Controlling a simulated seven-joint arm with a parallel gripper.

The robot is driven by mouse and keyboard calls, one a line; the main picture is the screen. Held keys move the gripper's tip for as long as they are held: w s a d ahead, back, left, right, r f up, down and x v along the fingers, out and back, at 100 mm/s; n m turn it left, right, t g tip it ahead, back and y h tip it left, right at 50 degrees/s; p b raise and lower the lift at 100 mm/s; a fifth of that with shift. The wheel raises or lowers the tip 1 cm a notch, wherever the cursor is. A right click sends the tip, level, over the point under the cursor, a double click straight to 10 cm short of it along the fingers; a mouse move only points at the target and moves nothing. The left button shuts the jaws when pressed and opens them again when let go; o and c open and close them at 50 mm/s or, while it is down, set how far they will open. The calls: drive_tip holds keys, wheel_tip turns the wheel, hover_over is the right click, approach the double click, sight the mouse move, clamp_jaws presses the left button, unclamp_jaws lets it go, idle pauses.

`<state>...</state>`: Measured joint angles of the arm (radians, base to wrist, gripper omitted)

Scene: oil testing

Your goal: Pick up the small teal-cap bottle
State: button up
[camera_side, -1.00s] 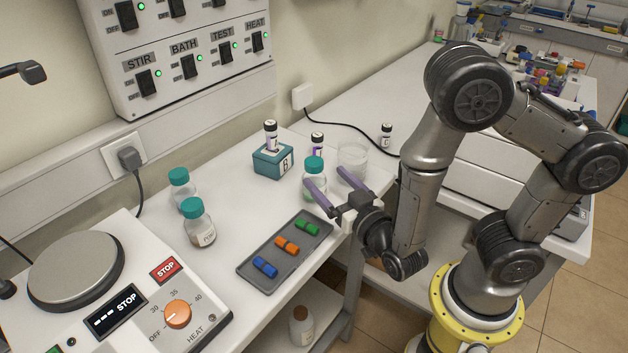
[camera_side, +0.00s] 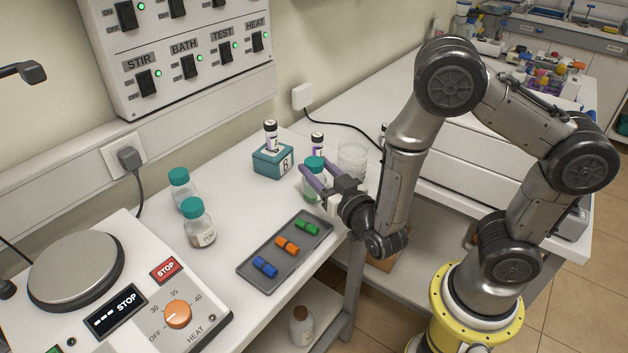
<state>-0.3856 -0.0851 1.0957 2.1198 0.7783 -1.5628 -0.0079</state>
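A small clear bottle with a teal cap (camera_side: 314,163) stands upright on the white bench, right of the teal block. My gripper (camera_side: 317,167) has two purple fingers, spread apart, reaching in from the right front. The fingers are at the bottle, one on its near left side and one on its right side. They partly cover its body, and contact with the glass cannot be made out. Two other teal-cap bottles stand to the left, one behind (camera_side: 180,188) and one in front (camera_side: 199,228).
A teal block (camera_side: 273,160) holds a vial. Another vial (camera_side: 317,142) and a clear beaker (camera_side: 353,158) stand close behind the bottle. A grey tray (camera_side: 262,252) with coloured pieces lies in front. A hotplate (camera_side: 75,268) is at left.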

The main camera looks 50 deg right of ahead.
clamp_jaws()
drive_tip(key=shift+r, duration=0.15)
wheel_tip(320, 180, up, 9)
drive_tip(key=shift+d+r, duration=0.1)
drive_tip(key=w+d+r+n+y, duration=0.1)
drive_tip(key=w+d+r+y, duration=0.15)
drive_tip(key=w+r, duration=0.2)
drive_tip(key=shift+w+a+f+n+t+y, duration=0.15)
drive_tip(key=shift+a+n+t+y, duration=0.1)
drive_tip(key=shift+a+n+y, duration=0.4)
drive_tip(key=shift+w+a+r+n+t+y, duration=0.1)
drive_tip(key=shift+w+a+n+t+y, duration=0.1)
drive_tip(key=shift+a+n+y, duration=0.45)
drive_tip(key=shift+w+a+f+n+t+y, duration=0.15)
drive_tip(key=shift+a+n+t+y, duration=0.2)
drive_tip(key=shift+a+y, duration=0.45)
